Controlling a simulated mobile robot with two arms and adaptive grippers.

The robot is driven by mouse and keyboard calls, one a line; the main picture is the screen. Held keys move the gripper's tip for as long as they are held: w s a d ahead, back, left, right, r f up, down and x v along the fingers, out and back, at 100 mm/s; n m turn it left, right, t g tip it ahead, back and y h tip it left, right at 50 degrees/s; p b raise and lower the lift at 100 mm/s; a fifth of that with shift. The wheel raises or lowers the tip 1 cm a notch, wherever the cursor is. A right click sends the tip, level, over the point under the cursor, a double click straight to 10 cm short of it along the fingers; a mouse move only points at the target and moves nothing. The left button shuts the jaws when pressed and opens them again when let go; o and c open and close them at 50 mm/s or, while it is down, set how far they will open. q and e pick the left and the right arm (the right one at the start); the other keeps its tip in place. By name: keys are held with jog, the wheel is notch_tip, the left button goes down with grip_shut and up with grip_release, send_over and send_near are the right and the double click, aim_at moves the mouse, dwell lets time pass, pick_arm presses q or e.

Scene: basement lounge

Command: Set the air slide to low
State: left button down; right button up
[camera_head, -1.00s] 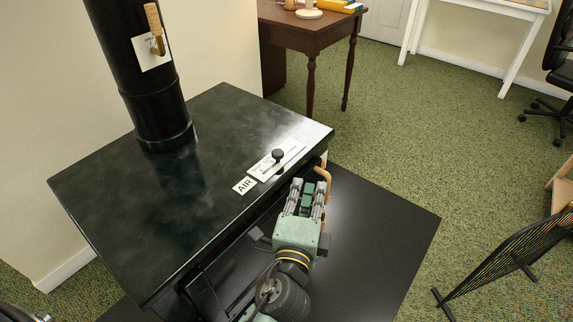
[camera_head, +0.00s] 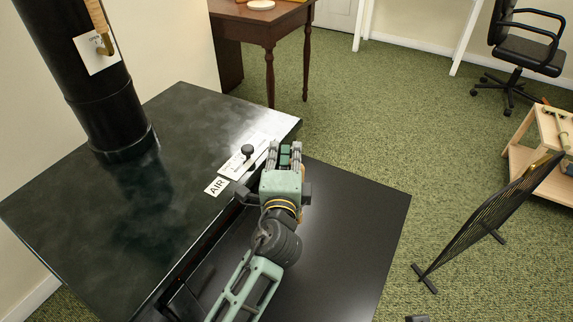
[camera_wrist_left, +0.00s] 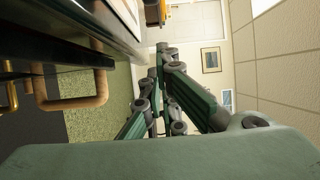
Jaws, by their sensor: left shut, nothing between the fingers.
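The air slide is a black round knob (camera_head: 247,151) on a white plate (camera_head: 236,164) near the front edge of the dark stove top (camera_head: 100,215). The knob stands near the middle of the plate, perhaps toward its far end; the markings are too small to read. A white "AIR" label (camera_head: 216,187) lies beside the plate. My left gripper (camera_head: 285,146) is shut and empty, just right of the knob and apart from it, by the stove's front edge. Its closed fingers also show in the left wrist view (camera_wrist_left: 163,95). My right gripper is not in view.
A black stovepipe (camera_head: 105,115) rises from the stove. A wooden loop handle (camera_wrist_left: 72,104) shows close by in the left wrist view. A dark floor plate (camera_head: 350,215) lies before the stove. A mesh screen (camera_head: 490,220) stands at the right, with open carpet beyond.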

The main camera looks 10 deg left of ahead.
aim_at(265, 160)
pick_arm(q)
jog(key=s+a, duration=0.1)
jog(key=a, duration=0.2)
jog(key=shift+s, duration=0.4)
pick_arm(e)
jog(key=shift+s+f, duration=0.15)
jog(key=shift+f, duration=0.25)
pick_arm(q)
jog(key=shift+a, duration=0.1)
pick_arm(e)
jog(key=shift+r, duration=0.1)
pick_arm(q)
jog(key=shift+s+a+p, duration=0.5)
jog(key=shift+s, duration=0.1)
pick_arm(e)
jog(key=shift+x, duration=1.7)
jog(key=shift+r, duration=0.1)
